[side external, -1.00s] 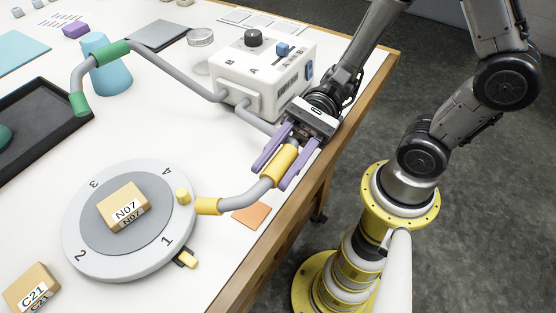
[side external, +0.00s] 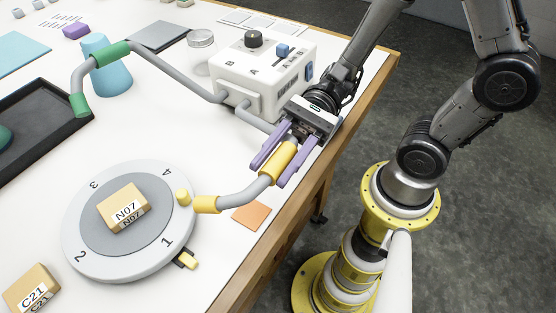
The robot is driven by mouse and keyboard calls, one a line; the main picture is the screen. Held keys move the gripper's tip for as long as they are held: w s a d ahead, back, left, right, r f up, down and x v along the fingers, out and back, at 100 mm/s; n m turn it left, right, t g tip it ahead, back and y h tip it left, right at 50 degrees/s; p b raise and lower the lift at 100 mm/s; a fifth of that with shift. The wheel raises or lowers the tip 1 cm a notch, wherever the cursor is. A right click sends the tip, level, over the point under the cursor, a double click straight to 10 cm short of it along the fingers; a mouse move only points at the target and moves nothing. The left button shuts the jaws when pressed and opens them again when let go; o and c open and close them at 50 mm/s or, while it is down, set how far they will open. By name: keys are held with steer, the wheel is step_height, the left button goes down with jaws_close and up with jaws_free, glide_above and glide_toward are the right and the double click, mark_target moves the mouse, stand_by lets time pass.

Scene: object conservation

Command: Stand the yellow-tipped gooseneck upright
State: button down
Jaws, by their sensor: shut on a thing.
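The yellow-tipped gooseneck (side external: 237,197) is a bent grey tube leaving the front of the white control box (side external: 262,77). It has a yellow band and a yellow tip (side external: 206,204). Its outer part slopes down and left, and the tip lies low beside the round turntable. My gripper (side external: 271,163) has purple fingers and is shut on the yellow band of this gooseneck, near the table's right edge. The gripper hides part of the tube between the band and the box.
A green-tipped gooseneck (side external: 152,69) bends left from the same box, near a blue cone (side external: 105,75). A numbered turntable (side external: 80,216) carries a block labelled N07 (side external: 122,205). An orange square (side external: 250,216) lies by the wooden edge. A black tray (side external: 40,108) is at left.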

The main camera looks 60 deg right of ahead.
steer(key=shift+w+r+m, duration=0.35)
steer(key=shift+r+m, duration=0.05)
steer(key=shift+r, duration=0.1)
steer(key=w+d+r+m+t+y, duration=0.1)
steer(key=w+r+m, duration=0.7)
steer(key=w+r, duration=0.2)
steer(key=shift+w+d, duration=0.15)
steer(key=shift+w, duration=0.55)
steer(key=shift+f, duration=0.15)
steer(key=c, duration=0.9)
jaws_free()
steer(key=shift+o, duration=1.8)
steer(key=shift+r, duration=0.2)
